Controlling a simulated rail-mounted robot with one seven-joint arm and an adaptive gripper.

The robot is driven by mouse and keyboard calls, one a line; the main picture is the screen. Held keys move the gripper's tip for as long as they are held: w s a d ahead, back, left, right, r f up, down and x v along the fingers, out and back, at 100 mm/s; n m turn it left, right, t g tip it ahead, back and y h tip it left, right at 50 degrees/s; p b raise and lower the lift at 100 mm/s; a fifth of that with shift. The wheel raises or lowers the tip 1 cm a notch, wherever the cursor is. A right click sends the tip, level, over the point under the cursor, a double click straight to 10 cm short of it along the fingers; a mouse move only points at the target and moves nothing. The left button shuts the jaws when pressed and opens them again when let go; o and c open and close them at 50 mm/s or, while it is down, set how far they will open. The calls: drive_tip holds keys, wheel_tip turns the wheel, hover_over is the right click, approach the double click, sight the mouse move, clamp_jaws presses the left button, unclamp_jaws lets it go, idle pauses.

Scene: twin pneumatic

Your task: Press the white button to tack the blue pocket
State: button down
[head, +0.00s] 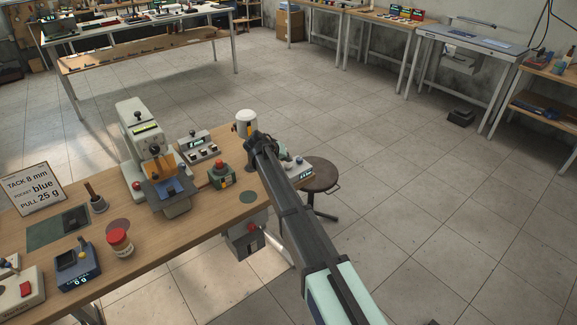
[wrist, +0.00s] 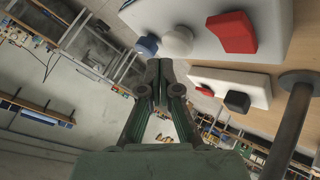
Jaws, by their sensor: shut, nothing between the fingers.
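The tacking machine (head: 140,140) stands on the bench with a blue piece (head: 170,187), likely the blue pocket, at its front under the orange part. My gripper (head: 254,139) is shut and empty, beside a white-topped cylinder at the bench's right end. In the wrist view my gripper (wrist: 160,72) points towards a pale housing. A white button (wrist: 178,41) sits just beyond and right of the fingertips, with a blue button (wrist: 147,45) to its left. I cannot tell whether the fingertips touch either button. My arm hides part of this area in the head view.
A red rocker (wrist: 238,32) sits on the pale housing. A sign (head: 33,188) reads tack 8 mm, pocket blue, pull 25 g. A round stool (head: 320,176) stands right of the bench.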

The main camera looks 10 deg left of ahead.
sight(288, 165)
drive_tip(key=shift+f, duration=0.2)
drive_tip(key=shift+f+b, duration=0.25)
drive_tip(key=shift+b, duration=0.25)
drive_tip(key=shift+f+b, duration=0.5)
drive_tip(key=shift+f, duration=0.2)
idle(0.9)
drive_tip(key=shift+r, duration=0.15)
idle(0.3)
drive_tip(key=shift+r+p, duration=0.3)
drive_tip(key=shift+r, duration=0.7)
drive_tip(key=shift+r+p, duration=0.6)
drive_tip(key=shift+r, duration=1.9)
